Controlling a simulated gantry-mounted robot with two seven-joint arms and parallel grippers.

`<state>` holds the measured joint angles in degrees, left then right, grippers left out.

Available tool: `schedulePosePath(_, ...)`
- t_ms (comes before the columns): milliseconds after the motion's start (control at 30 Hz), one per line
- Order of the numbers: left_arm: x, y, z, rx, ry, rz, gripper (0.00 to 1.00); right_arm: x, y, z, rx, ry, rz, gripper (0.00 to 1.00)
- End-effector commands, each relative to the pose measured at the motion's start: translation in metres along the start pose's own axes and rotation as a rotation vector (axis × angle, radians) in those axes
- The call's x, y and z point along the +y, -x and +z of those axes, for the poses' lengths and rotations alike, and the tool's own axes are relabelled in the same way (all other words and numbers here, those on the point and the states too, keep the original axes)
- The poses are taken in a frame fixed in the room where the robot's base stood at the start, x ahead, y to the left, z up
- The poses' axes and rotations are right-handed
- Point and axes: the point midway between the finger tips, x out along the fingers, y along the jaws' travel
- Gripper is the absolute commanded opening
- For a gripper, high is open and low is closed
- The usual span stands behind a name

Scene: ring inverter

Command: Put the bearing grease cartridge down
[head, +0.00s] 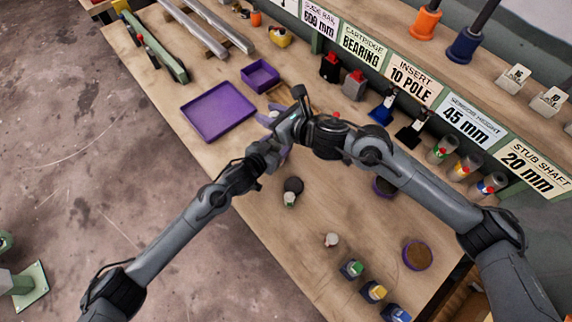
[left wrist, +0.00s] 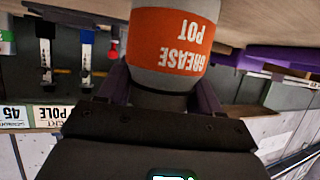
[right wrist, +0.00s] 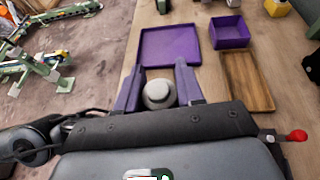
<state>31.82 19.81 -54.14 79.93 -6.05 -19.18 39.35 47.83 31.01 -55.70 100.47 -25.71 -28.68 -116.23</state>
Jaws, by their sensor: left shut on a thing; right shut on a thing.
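A light grey grease pot with an orange label (left wrist: 178,40), lettered "GREASE POT", fills the top middle of the left wrist view, which is upside down. My left gripper (left wrist: 160,98) is shut at its dark collar, a purple finger on each side. In the right wrist view a light grey round piece with a knob (right wrist: 159,93) sits between the purple fingers of my right gripper (right wrist: 159,80), which is shut on it. In the head view the left gripper (head: 268,152) and right gripper (head: 276,135) meet above the bench; I cannot tell whether both hold the same pot.
A purple tray (head: 219,112) and a small purple bin (head: 260,76) stand beyond the grippers. A wooden tray (right wrist: 247,82) lies right of the purple tray. Labelled shelf slots (head: 412,80) line the back. Loose parts stand nearer; bare bench (head: 330,205) lies between.

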Motion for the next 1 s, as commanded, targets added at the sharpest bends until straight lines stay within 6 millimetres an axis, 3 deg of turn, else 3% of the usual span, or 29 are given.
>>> schedulePosePath(200,0.001,0.000,-0.001,0.002,0.000,0.001,0.30,-0.020,0.032,-0.063,0.009,0.003,0.012,0.07)
schedulePosePath(433,0.001,0.000,-0.001,0.001,0.000,0.001,0.30,-0.036,0.050,-0.113,0.004,-0.010,-0.018,0.07)
schedulePosePath(800,0.000,0.000,0.000,0.001,0.000,0.000,0.30,-0.036,0.033,-0.172,0.002,-0.012,-0.024,0.07)
schedulePosePath(1000,0.000,0.000,0.000,0.000,0.000,0.000,0.30,-0.036,0.027,-0.185,0.001,-0.010,-0.023,0.07)
